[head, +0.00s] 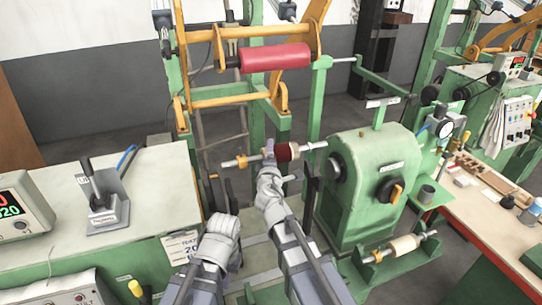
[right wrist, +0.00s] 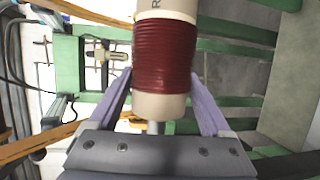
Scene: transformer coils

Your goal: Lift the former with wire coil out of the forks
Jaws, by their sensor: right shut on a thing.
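The former with wire coil (head: 285,152) is a beige tube wound with dark red wire, on a metal shaft that lies across the middle of the head view. My right gripper (head: 268,168) is at the left end of the coil. In the right wrist view its two purple fingers (right wrist: 163,100) close on both sides of the former (right wrist: 160,106), near its beige end. The dark forks (head: 311,182) stand below the shaft; contact with them cannot be made out.
A green winding machine (head: 375,170) stands right of the shaft. A red roll (head: 275,57) hangs on an orange frame above. Another former (head: 404,244) lies at the machine's foot. A bench (head: 130,205) is at left, and a wooden-topped table (head: 485,205) at right.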

